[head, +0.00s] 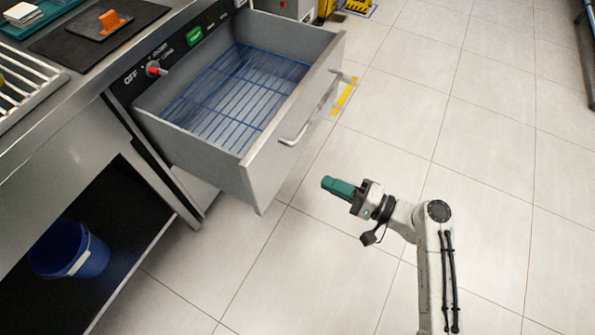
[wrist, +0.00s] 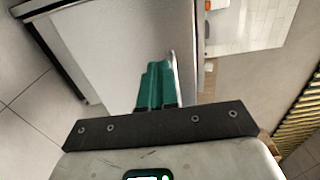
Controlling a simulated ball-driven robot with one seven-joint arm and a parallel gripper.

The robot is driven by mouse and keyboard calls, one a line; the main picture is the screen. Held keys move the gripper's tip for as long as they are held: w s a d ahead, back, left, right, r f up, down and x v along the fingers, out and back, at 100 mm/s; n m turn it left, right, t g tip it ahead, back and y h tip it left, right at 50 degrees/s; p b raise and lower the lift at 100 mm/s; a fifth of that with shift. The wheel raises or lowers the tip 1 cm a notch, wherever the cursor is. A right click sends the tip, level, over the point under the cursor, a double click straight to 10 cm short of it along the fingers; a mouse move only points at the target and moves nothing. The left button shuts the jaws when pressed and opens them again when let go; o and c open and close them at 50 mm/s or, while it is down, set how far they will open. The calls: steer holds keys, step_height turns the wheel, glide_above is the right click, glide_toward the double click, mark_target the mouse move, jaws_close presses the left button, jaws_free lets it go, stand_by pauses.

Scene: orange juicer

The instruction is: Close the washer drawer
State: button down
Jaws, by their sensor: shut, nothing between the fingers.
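The washer drawer (head: 259,168) is pulled out from the counter, with a blue wire rack (head: 240,95) inside. A metal bar handle (head: 312,112) runs along its front panel. My gripper (head: 328,184) is to the right of the drawer front, apart from it, with its green fingers shut and empty. In the wrist view, the green fingers (wrist: 157,75) are together, and a grey panel (wrist: 120,45), seemingly the drawer front, lies beyond them. The gap between fingers and panel cannot be judged there.
A blue bucket (head: 85,250) stands on the shelf below. The tiled floor (head: 450,110) to the right is clear.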

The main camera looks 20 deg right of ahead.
mark_target(270, 157)
steer(key=x, duration=1.3)
steer(key=shift+w+a, duration=0.2)
steer(key=shift+a, duration=0.1)
